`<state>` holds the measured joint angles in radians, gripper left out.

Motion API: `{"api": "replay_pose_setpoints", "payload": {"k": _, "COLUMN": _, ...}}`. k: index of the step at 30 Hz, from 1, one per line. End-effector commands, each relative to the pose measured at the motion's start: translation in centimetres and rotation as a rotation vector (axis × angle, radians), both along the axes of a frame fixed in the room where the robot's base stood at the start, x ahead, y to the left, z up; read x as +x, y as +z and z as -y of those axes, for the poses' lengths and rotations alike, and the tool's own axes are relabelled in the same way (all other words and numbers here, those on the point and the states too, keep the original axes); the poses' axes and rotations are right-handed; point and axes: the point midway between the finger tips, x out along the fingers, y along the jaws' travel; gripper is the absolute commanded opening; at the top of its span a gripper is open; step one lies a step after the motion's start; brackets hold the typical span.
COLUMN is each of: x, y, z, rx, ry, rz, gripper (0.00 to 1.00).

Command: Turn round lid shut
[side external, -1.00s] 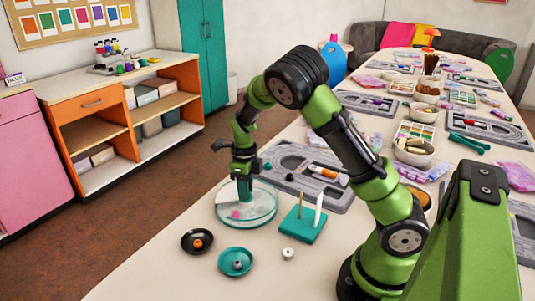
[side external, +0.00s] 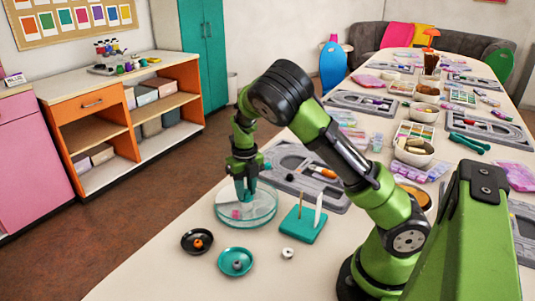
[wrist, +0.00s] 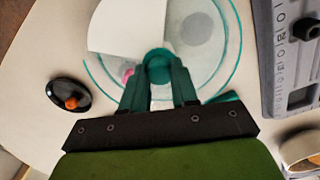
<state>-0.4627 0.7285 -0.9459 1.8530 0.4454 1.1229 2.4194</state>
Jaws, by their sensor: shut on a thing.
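The round lid (side external: 265,203) is clear with a teal edge and sits on a low round container at the table's near left. In the wrist view the lid (wrist: 222,60) has a teal knob (wrist: 158,62) at its middle and a white wedge-shaped area (wrist: 125,25) shows on one side. My gripper (wrist: 159,72) points down over the lid with its teal fingers shut on the knob. A small pink item (side external: 236,214) shows through the clear side. The fingertips' contact with the knob is partly hidden in the side view.
A black dish (side external: 197,242) with an orange piece and a teal dish (side external: 235,262) stand in front. A teal block with upright pegs (side external: 303,228) stands close at right, near a small white ring (side external: 288,253). A grey bead board (side external: 325,192) lies behind.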

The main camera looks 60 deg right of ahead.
Motion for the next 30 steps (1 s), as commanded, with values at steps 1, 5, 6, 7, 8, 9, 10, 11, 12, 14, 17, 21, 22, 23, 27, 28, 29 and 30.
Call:
{"api": "replay_pose_setpoints", "payload": {"k": 1, "x": 0.00, "y": -0.03, "z": -0.10, "rx": 0.002, "ry": -0.009, "rz": 0.000, "gripper": 0.00}}
{"api": "replay_pose_setpoints", "payload": {"k": 5, "x": 0.01, "y": -0.02, "z": -0.09, "rx": 0.003, "ry": -0.021, "rz": 0.000, "gripper": 0.00}}
{"api": "replay_pose_setpoints", "payload": {"k": 6, "x": 0.01, "y": -0.02, "z": -0.09, "rx": 0.003, "ry": -0.022, "rz": 0.001, "gripper": 0.00}}
{"api": "replay_pose_setpoints", "payload": {"k": 7, "x": 0.01, "y": -0.02, "z": -0.10, "rx": 0.003, "ry": -0.023, "rz": 0.001, "gripper": 0.00}}
{"api": "replay_pose_setpoints", "payload": {"k": 8, "x": 0.01, "y": -0.02, "z": -0.10, "rx": 0.003, "ry": -0.023, "rz": 0.001, "gripper": 0.00}}
{"api": "replay_pose_setpoints", "payload": {"k": 9, "x": 0.01, "y": -0.01, "z": -0.10, "rx": 0.003, "ry": -0.023, "rz": 0.001, "gripper": 0.00}}
{"api": "replay_pose_setpoints", "payload": {"k": 10, "x": 0.01, "y": -0.01, "z": -0.10, "rx": 0.003, "ry": -0.023, "rz": 0.001, "gripper": 0.00}}
{"api": "replay_pose_setpoints", "payload": {"k": 11, "x": 0.01, "y": -0.01, "z": -0.10, "rx": 0.003, "ry": -0.023, "rz": 0.001, "gripper": 0.00}}
{"api": "replay_pose_setpoints", "payload": {"k": 12, "x": 0.01, "y": -0.01, "z": -0.10, "rx": 0.003, "ry": -0.023, "rz": 0.001, "gripper": 0.00}}
{"api": "replay_pose_setpoints", "payload": {"k": 14, "x": 0.01, "y": -0.01, "z": -0.10, "rx": 0.003, "ry": -0.022, "rz": 0.001, "gripper": 0.00}}
{"api": "replay_pose_setpoints", "payload": {"k": 17, "x": 0.02, "y": -0.01, "z": -0.11, "rx": 0.003, "ry": -0.022, "rz": 0.001, "gripper": 0.35}}
{"api": "replay_pose_setpoints", "payload": {"k": 21, "x": 0.01, "y": 0.00, "z": -0.08, "rx": 0.002, "ry": -0.021, "rz": 0.000, "gripper": 0.55}}
{"api": "replay_pose_setpoints", "payload": {"k": 22, "x": 0.01, "y": 0.00, "z": -0.07, "rx": 0.002, "ry": -0.021, "rz": 0.000, "gripper": 0.55}}
{"api": "replay_pose_setpoints", "payload": {"k": 23, "x": 0.02, "y": 0.00, "z": -0.07, "rx": 0.002, "ry": -0.021, "rz": 0.000, "gripper": 0.55}}
{"api": "replay_pose_setpoints", "payload": {"k": 27, "x": 0.01, "y": 0.00, "z": -0.04, "rx": 0.001, "ry": -0.021, "rz": 0.000, "gripper": 0.55}}
{"api": "replay_pose_setpoints", "payload": {"k": 28, "x": 0.01, "y": 0.01, "z": -0.04, "rx": 0.001, "ry": -0.021, "rz": 0.000, "gripper": 0.55}}
{"api": "replay_pose_setpoints", "payload": {"k": 29, "x": 0.02, "y": 0.04, "z": -0.04, "rx": 0.001, "ry": -0.021, "rz": 0.000, "gripper": 0.55}}
{"api": "replay_pose_setpoints", "payload": {"k": 30, "x": 0.02, "y": 0.14, "z": -0.03, "rx": 0.001, "ry": -0.020, "rz": 0.001, "gripper": 0.55}}
